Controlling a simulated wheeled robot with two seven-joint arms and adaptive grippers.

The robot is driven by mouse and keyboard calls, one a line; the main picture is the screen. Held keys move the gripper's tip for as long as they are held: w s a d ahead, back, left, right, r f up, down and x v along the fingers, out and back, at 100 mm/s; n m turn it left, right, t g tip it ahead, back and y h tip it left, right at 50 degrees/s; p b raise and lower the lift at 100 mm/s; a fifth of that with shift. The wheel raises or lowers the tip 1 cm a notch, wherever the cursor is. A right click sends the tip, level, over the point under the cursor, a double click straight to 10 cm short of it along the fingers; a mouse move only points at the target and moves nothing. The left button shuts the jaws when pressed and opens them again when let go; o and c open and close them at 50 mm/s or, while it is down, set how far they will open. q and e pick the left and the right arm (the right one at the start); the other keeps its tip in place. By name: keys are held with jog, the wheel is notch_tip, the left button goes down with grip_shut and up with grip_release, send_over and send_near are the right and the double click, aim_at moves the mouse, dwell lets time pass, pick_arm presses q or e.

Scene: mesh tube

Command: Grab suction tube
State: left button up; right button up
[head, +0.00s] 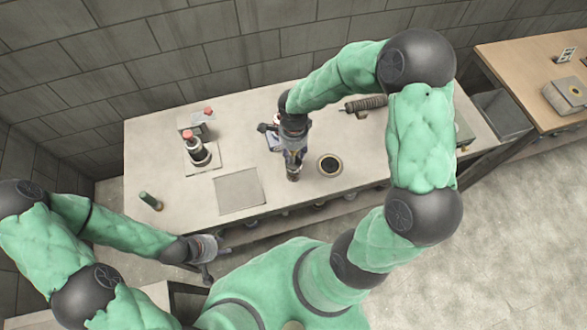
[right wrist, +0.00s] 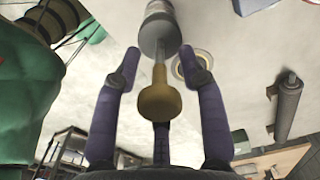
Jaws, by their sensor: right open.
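My right gripper (head: 293,158) is over the middle of the table, open. In the right wrist view its purple fingers (right wrist: 165,75) are spread on both sides of a grey cylinder (right wrist: 160,28) with a thin stem and a bronze rounded end, which may be the suction tube. I cannot tell whether they touch it. In the head view the gripper hides most of this thing. A dark ribbed cylinder (head: 365,103) lies at the back right of the table; it seems to show at the right of the wrist view (right wrist: 288,108). My left gripper (head: 216,260) is open and empty by the front edge.
The pale table (head: 305,205) has a round ringed hole (head: 330,165) right of my right gripper. A black and red device (head: 197,150), a square plate (head: 239,191) and a small green cylinder (head: 150,201) are on the left. A wooden table (head: 520,60) stands far right.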

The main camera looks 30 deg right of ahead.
grip_shut()
jog(key=shift+r, duration=0.15)
dwell(0.4)
